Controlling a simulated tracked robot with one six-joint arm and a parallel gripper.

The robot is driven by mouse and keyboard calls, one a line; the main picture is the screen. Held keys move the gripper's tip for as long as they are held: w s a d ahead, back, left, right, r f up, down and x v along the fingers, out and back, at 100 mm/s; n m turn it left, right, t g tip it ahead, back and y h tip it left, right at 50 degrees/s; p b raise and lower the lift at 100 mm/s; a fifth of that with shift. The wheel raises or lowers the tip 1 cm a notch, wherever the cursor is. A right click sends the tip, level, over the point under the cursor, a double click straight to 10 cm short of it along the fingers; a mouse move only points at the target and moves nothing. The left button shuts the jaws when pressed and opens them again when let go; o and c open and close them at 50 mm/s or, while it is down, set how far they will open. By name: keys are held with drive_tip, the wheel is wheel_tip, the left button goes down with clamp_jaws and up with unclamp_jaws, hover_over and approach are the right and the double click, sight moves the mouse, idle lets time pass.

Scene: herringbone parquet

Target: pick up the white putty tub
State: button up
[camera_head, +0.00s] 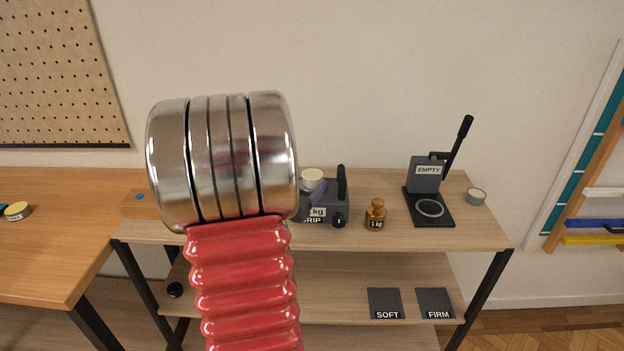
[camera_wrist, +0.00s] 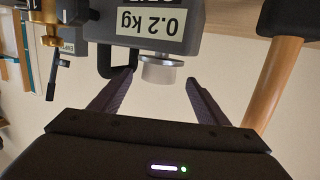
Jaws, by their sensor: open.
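The white putty tub (camera_head: 312,176) stands on the top shelf at or behind a dark grey device with a "kg" label. Its lid is pale cream. In the wrist view, which is upside down, the tub (camera_wrist: 162,70) appears as a short whitish cylinder between the two fingertips of my gripper (camera_wrist: 160,77). The fingers are open, with a gap visible on each side of the tub. In the head view, a purple finger shows just in front of the tub; the rest of my gripper is hidden by my arm.
The grey device (camera_head: 335,205) has a black upright handle close by. An amber bottle (camera_head: 376,216), a black press (camera_head: 428,200) labelled EMPTY and a grey tub (camera_head: 476,196) stand to the right. A wooden-handled thing (camera_wrist: 275,80) rises beside my fingers in the wrist view.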

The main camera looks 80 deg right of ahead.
sight(312, 177)
drive_tip(key=shift+d, duration=0.1)
drive_tip(key=shift+x, duration=2.5)
drive_tip(key=shift+f, duration=0.1)
drive_tip(key=shift+c, duration=0.4)
drive_tip(key=c, duration=1.1)
wheel_tip(312, 177, up, 10)
